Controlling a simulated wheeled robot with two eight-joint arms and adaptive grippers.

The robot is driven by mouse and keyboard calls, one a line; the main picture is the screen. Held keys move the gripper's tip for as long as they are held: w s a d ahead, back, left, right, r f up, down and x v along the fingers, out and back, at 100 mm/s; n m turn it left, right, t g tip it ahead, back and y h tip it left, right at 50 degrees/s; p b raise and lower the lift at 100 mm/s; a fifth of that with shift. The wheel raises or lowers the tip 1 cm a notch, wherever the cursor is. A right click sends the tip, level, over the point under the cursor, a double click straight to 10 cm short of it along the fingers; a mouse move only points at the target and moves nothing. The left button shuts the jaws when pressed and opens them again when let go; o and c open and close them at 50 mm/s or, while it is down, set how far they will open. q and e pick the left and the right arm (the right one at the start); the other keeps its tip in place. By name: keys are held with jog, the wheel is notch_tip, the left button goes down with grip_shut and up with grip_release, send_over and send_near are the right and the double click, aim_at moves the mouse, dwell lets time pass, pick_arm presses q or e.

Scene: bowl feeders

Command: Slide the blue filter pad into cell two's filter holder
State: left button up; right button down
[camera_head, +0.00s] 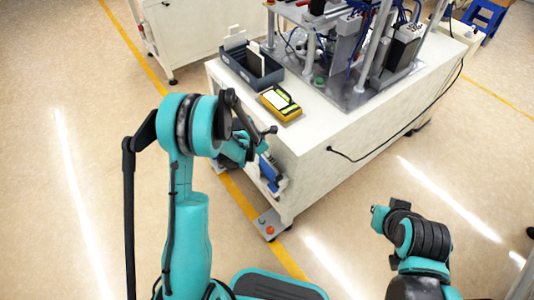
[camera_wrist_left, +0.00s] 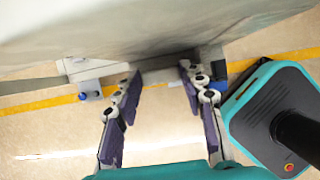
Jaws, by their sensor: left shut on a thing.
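My left gripper (camera_head: 265,153) reaches down beside the end wall of the white machine cabinet, partly hidden by my own arm. A blue piece, which looks like the filter pad (camera_head: 268,170), shows at its fingertips, against a grey-and-white fitting, likely the filter holder (camera_head: 277,184), low on that wall. In the left wrist view my left gripper (camera_wrist_left: 160,72) has its fingertips apart, with a grey edge between them; a little blue (camera_wrist_left: 219,69) shows beside the right finger. I cannot tell how far the pad sits in the holder.
The cabinet top (camera_head: 315,125) carries a dark open bin (camera_head: 250,68), a yellow-and-black device (camera_head: 280,103) and the bowl feeder machinery. A black cable (camera_head: 385,146) runs down the cabinet side. A grey foot plate (camera_head: 268,223) stands at the cabinet's base. Floor is free to the left.

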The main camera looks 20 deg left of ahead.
aim_at(267, 164)
pick_arm(q)
jog(key=shift+f, duration=0.2)
dwell(0.5)
jog(key=shift+f, duration=2.95)
jog(key=o, duration=1.2)
